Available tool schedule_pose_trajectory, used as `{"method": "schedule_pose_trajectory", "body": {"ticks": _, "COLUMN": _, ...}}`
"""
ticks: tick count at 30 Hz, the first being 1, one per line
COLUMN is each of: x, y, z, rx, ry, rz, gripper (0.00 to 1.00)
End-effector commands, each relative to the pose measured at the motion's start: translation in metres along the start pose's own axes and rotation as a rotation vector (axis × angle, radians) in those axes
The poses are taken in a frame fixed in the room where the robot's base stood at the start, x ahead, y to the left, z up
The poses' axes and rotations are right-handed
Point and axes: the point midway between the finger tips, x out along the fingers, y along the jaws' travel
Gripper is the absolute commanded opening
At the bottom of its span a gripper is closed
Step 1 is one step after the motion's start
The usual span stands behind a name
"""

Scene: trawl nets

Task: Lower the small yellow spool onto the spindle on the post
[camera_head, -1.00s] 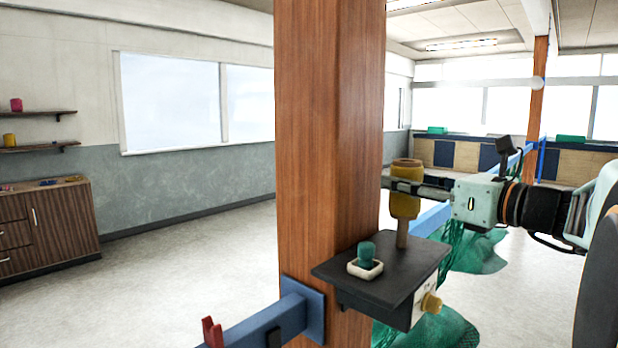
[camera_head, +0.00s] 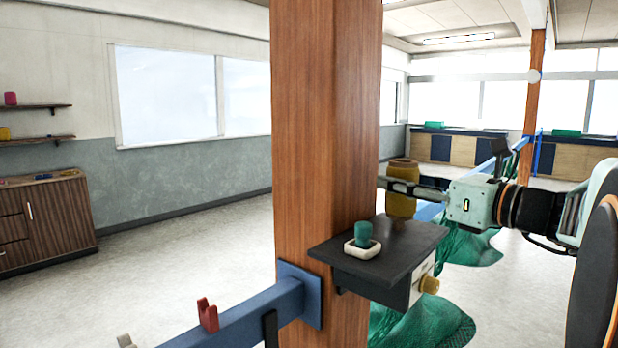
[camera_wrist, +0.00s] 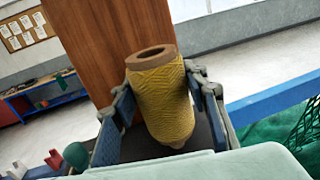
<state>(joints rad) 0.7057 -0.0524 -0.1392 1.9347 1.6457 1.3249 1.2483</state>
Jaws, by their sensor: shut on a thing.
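The small yellow spool (camera_head: 401,200) has a brown core ring on top, and it also shows in the wrist view (camera_wrist: 165,108). My gripper (camera_head: 394,188) is shut on it, with one finger pad on each side in the wrist view. The spool is low over the back part of the black shelf (camera_head: 345,262) on the wooden post (camera_head: 325,140). The spindle is hidden in the head view. A short brown end shows under the spool in the wrist view; I cannot tell whether it is core or spindle. Contact with the shelf is unclear.
A green peg in a white holder (camera_head: 363,246) stands on the shelf's left part. Green netting (camera_head: 425,325) hangs behind.

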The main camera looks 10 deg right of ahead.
Motion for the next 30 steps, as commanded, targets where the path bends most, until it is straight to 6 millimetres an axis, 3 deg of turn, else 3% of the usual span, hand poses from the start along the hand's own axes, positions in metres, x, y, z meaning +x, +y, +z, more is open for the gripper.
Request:
{"method": "schedule_pose_trajectory", "body": {"ticks": 15, "x": 0.0, "y": 0.0, "z": -0.019, "rx": 0.0, "ry": -0.001, "rz": 0.0, "gripper": 0.14}}
{"method": "schedule_pose_trajectory", "body": {"ticks": 27, "x": 0.0, "y": 0.0, "z": -0.02, "rx": 0.0, "ry": -0.001, "rz": 0.0, "gripper": 0.14}}
{"method": "schedule_pose_trajectory", "body": {"ticks": 28, "x": 0.0, "y": 0.0, "z": -0.02, "rx": 0.0, "ry": -0.001, "rz": 0.0, "gripper": 0.44}}
{"method": "schedule_pose_trajectory", "body": {"ticks": 30, "x": 0.0, "y": 0.0, "z": -0.02, "rx": 0.0, "ry": -0.001, "rz": 0.0, "gripper": 0.52}}
